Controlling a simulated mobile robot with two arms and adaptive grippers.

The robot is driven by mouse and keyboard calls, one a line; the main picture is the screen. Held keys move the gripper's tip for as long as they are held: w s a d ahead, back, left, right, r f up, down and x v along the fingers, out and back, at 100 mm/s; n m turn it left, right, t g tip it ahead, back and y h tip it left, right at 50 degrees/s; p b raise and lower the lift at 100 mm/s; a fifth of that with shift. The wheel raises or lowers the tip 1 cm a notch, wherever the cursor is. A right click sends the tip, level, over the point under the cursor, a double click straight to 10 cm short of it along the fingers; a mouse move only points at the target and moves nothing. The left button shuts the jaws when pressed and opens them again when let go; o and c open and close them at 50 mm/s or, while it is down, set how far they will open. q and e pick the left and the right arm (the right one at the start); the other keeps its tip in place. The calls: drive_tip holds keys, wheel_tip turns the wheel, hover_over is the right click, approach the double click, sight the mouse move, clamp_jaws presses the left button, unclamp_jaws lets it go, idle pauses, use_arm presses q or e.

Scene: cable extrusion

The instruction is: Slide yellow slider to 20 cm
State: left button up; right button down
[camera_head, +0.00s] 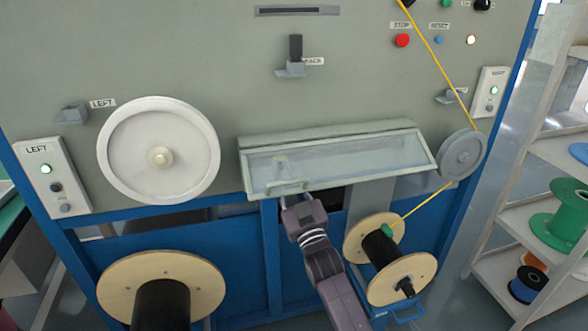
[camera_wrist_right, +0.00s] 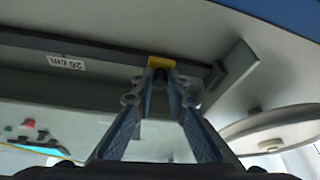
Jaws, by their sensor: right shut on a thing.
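In the right wrist view the yellow slider (camera_wrist_right: 160,62) sits on a dark rail (camera_wrist_right: 100,50), close to the rail's right end in that view. In the head view my right gripper (camera_head: 293,194) is at the lower front edge of the glazed cover (camera_head: 345,160), and the slider is hidden there. My left gripper is not in view.
A white wheel (camera_head: 158,151) is at left and a grey wheel (camera_head: 461,154) at right, with yellow cable (camera_head: 436,57) passing it to a spool (camera_head: 369,232) right of my arm. Another large spool (camera_head: 161,275) stands lower left. A shelf (camera_head: 520,205) is at far right.

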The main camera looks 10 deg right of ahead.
drive_tip(key=shift+a+r, duration=0.25)
drive_tip(key=shift+a, duration=0.2)
drive_tip(key=c, duration=2)
unclamp_jaws()
drive_tip(key=shift+w, duration=0.1)
drive_tip(key=shift+o, duration=0.5)
drive_tip(key=shift+f, duration=0.1)
drive_tip(key=v, duration=1.2)
